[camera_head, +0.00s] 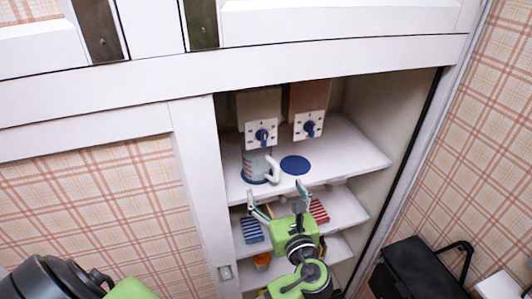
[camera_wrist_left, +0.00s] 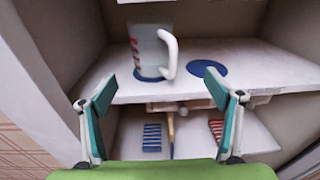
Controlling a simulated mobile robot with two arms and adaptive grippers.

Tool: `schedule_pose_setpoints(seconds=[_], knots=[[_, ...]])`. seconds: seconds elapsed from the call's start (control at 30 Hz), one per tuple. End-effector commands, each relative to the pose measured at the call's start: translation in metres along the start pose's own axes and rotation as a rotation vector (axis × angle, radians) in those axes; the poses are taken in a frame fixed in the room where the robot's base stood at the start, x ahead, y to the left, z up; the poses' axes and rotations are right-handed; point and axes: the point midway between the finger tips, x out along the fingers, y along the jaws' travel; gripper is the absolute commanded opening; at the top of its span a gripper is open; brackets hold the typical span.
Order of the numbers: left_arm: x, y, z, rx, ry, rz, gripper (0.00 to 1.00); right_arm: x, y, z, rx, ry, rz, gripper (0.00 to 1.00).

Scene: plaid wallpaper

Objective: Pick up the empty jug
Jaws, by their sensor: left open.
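A pale grey jug (camera_head: 257,165) with a white handle on its right side stands upright on the upper shelf, under the left dispenser. A blue round pad shows at its base. The jug also shows in the left wrist view (camera_wrist_left: 147,52), ahead of the fingers and nearer the left one. Its inside is hidden, so I cannot tell whether it is empty. My left gripper (camera_head: 277,194) is open and empty, in front of the shelf edge and lower in the picture than the jug. Both spread fingers (camera_wrist_left: 157,90) show in the wrist view, apart from the jug. My right gripper is not in view.
Two dispensers with blue knobs (camera_head: 262,135) (camera_head: 308,128) hang above the shelf (camera_head: 340,163). A bare blue pad (camera_head: 295,165) lies right of the jug. Striped blue (camera_head: 252,230) and red (camera_head: 319,211) items lie on the shelf below. White frame posts (camera_head: 199,190) border the opening.

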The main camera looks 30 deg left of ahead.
Motion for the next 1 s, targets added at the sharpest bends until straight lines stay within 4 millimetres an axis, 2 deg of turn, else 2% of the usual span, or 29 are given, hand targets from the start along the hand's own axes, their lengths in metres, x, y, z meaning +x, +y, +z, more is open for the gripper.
schedule_pose_setpoints(seconds=[0.03,0.1,0.2,0.5,0.6,0.77,1.0], knots=[[-0.003,0.004,0.025,0.009,-0.029,0.018,0.83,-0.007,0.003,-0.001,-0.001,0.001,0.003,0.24],[-0.006,0.009,0.04,0.025,-0.054,0.038,0.83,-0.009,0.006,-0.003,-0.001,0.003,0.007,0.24],[0.001,0.012,0.049,0.034,-0.068,0.05,0.83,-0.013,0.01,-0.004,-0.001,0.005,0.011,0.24],[0.058,0.014,0.052,0.036,-0.067,0.05,0.83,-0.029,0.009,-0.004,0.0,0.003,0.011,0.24],[0.07,0.014,0.052,0.034,-0.067,0.047,0.83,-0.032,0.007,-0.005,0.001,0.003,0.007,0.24],[0.08,0.015,0.051,0.033,-0.064,0.048,0.83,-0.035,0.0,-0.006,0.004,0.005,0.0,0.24],[0.111,0.017,0.053,0.036,-0.065,0.048,0.83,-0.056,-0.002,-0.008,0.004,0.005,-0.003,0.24]])
